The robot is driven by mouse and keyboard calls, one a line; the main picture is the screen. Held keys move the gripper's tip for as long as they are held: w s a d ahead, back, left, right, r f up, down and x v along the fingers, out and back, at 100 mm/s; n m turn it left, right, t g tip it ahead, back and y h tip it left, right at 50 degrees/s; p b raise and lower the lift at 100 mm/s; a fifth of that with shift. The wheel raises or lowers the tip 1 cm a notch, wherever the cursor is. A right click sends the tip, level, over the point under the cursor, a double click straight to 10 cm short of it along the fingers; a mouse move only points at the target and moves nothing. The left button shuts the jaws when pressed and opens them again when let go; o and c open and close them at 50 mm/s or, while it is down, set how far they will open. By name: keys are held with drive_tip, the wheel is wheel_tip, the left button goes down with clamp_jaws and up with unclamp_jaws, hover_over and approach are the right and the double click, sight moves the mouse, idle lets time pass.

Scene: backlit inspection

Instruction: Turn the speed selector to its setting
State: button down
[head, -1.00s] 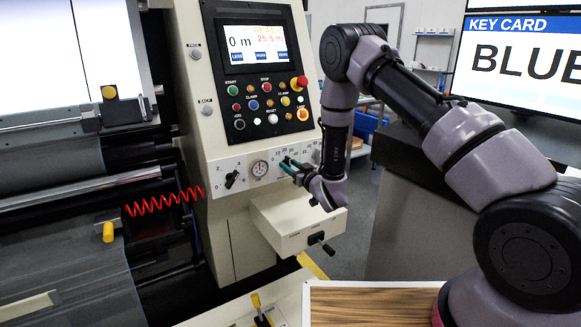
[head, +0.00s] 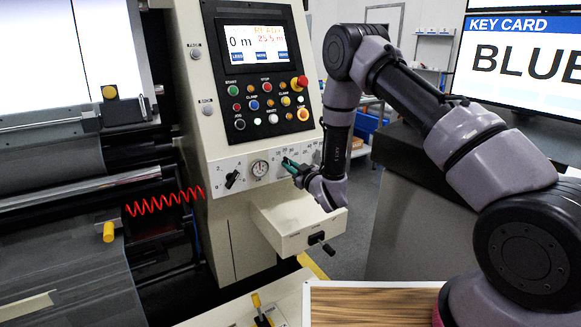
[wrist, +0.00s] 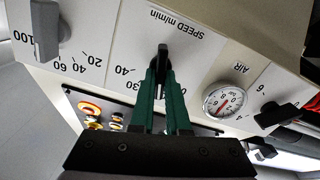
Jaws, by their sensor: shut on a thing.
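The speed selector (wrist: 162,56) is a small black knob under the label "SPEED m/min", which reads upside down in the wrist view. Its grip stands roughly upright in that picture. My gripper (wrist: 163,82) has green fingers and is shut on the knob, one finger on each side. The fingers hide part of the knob and its scale; "40" and "30" show beside them. In the head view, my gripper (head: 286,162) is at the lower panel strip, right of the round gauge, and the knob is mostly hidden.
The air gauge (wrist: 224,100) and a black knob (wrist: 278,114) lie right in the wrist view; a grey knob (wrist: 46,30) lies left. In the head view, a drawer-like box (head: 298,228) juts out below my gripper. A screen (head: 520,55) reads "KEY CARD BLUE".

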drive_tip(key=shift+s+a+f+n, duration=0.1)
drive_tip(key=shift+n, duration=2.05)
drive_tip(key=shift+s+a+f+n, duration=0.1)
drive_tip(key=shift+n, duration=2.05)
drive_tip(key=c, duration=0.9)
unclamp_jaws()
drive_tip(key=shift+w, duration=0.1)
drive_tip(key=shift+d, duration=0.1)
drive_tip(key=v, duration=1)
drive_tip(key=shift+s+d, duration=0.2)
drive_tip(key=shift+s, duration=0.15)
